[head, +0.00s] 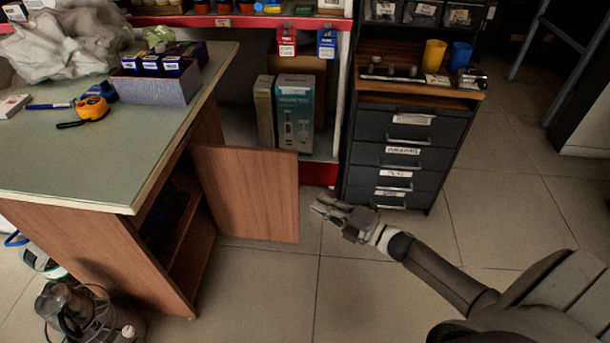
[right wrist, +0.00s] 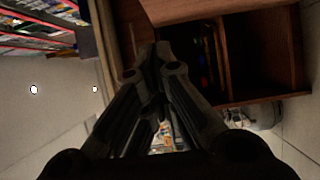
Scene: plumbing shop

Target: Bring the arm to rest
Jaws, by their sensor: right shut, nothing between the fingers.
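My right gripper (head: 322,206) is shut and empty. In the head view its arm reaches in from the lower right, and the fingers point left toward the open wooden cabinet door (head: 245,192), a little to the right of its edge. In the right wrist view the closed fingers (right wrist: 162,50) fill the middle, with the open cabinet (right wrist: 265,50) beyond them. I cannot tell from these views whether the fingers touch the door. My left gripper does not show.
The workbench (head: 95,150) stands at the left with its door swung out. A dark drawer unit (head: 405,150) stands behind my right gripper. A vacuum-like machine (head: 75,310) sits on the floor at lower left. The tiled floor (head: 370,300) in front is clear.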

